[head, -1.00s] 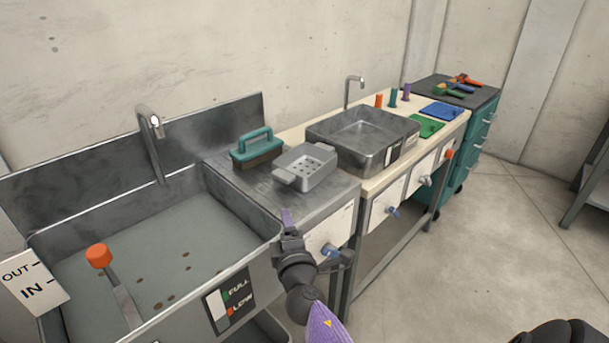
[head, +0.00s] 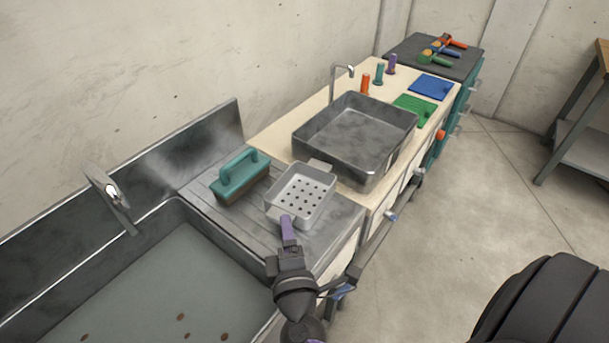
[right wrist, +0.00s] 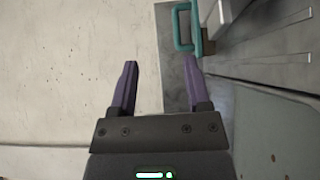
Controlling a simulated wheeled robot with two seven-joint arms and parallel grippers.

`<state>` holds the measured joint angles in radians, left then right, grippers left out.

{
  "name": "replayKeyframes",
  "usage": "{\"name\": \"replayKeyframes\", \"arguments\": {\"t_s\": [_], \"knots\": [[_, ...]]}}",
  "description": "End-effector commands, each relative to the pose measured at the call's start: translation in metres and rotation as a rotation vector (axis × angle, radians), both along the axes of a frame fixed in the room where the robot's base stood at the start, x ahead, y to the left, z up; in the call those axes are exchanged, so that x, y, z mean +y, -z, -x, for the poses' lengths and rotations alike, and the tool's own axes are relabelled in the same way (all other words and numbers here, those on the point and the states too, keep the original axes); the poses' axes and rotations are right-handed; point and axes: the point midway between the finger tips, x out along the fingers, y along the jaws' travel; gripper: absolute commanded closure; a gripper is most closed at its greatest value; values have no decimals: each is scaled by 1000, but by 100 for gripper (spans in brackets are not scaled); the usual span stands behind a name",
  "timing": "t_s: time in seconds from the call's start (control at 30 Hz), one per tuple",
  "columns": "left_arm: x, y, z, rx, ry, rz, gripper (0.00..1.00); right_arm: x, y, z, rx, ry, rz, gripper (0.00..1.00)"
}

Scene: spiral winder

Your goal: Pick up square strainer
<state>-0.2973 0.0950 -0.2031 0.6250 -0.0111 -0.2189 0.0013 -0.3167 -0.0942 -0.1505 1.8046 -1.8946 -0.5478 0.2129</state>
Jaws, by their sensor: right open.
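The square strainer (head: 302,190) is a light grey, shallow pan with round holes in its floor and a tab handle at each end. It sits on the grey drainboard (head: 335,225) beside the large sink. My right gripper (head: 288,224) has purple fingers, and in the head view they overlap the strainer's near handle. I cannot tell whether they touch it. In the right wrist view the two fingers (right wrist: 160,72) are spread apart with nothing between them. My left gripper is not in view.
A teal-handled brush (head: 240,175) stands just left of the strainer. A metal basin (head: 355,135) is close behind it. The large sink (head: 165,285) with its faucet (head: 110,195) lies to the left. Green (head: 413,110) and blue mats (head: 430,88) are farther back.

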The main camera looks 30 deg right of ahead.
Motion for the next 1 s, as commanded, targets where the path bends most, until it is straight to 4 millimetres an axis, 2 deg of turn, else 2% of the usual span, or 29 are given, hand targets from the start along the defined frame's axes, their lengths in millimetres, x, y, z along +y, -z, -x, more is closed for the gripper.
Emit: {"name": "replayKeyframes", "arguments": {"t_s": [0.03,0.1,0.2,0.27,0.33,0.47,0.6,0.7,0.93,0.97,1.0], "knots": [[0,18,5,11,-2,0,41,0,21,0,5,0,-1,38],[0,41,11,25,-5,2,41,0,47,0,8,1,0,38],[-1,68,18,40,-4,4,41,0,78,0,8,2,-1,38],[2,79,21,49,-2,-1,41,0,91,0,9,2,0,38],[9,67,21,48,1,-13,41,-5,79,-13,1,1,0,38],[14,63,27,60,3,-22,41,-12,76,-27,1,1,1,38],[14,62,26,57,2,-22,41,-24,76,-54,2,2,1,38],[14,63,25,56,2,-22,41,-29,77,-66,1,2,0,38],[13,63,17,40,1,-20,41,-31,77,-69,3,0,-1,38],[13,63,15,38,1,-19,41,-31,77,-69,3,0,-1,42],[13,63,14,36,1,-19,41,-31,77,-69,3,0,-1,51]]}}
